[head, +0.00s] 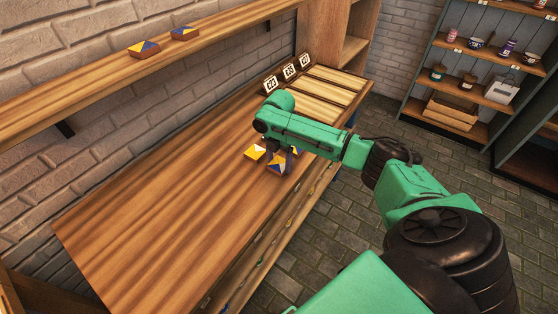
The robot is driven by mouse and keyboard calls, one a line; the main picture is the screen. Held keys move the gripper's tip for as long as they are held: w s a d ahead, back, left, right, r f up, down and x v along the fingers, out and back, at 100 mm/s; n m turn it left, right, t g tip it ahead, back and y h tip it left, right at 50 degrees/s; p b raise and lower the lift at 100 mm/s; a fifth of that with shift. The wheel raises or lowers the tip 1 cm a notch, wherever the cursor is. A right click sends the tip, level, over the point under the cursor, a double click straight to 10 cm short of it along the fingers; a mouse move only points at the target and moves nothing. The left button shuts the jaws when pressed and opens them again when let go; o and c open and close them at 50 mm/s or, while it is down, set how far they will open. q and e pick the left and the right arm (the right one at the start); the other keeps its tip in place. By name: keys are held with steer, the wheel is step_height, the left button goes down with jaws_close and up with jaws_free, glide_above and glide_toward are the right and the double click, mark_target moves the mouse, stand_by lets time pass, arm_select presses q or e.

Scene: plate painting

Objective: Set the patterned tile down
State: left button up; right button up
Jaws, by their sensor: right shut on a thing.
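My right gripper (275,154) reaches down over the wooden counter (170,215) from my green arm. It is shut on a patterned tile (277,166) with blue, orange and pale triangles, low over the counter. I cannot tell whether this tile touches the wood. A second patterned tile (254,153), yellow and white, is just left of the held one. The fingers are partly hidden by the dark gripper body. My left gripper is not in view.
Two more patterned tiles lie on the wall shelf (220,22), a left one (144,48) and a right one (184,33). Framed marker cards (289,72) stand by light wood boards (318,95) at the counter's far end. The counter's near left is clear.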

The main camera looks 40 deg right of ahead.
mark_target(279, 164)
steer(key=o, duration=1.4)
steer(key=shift+f, duration=0.1)
steer(key=shift+o, duration=0.2)
step_height(279, 164, up, 12)
steer(key=shift+r+b, duration=0.2)
steer(key=shift+b, duration=0.15)
steer(key=shift+a, duration=0.1)
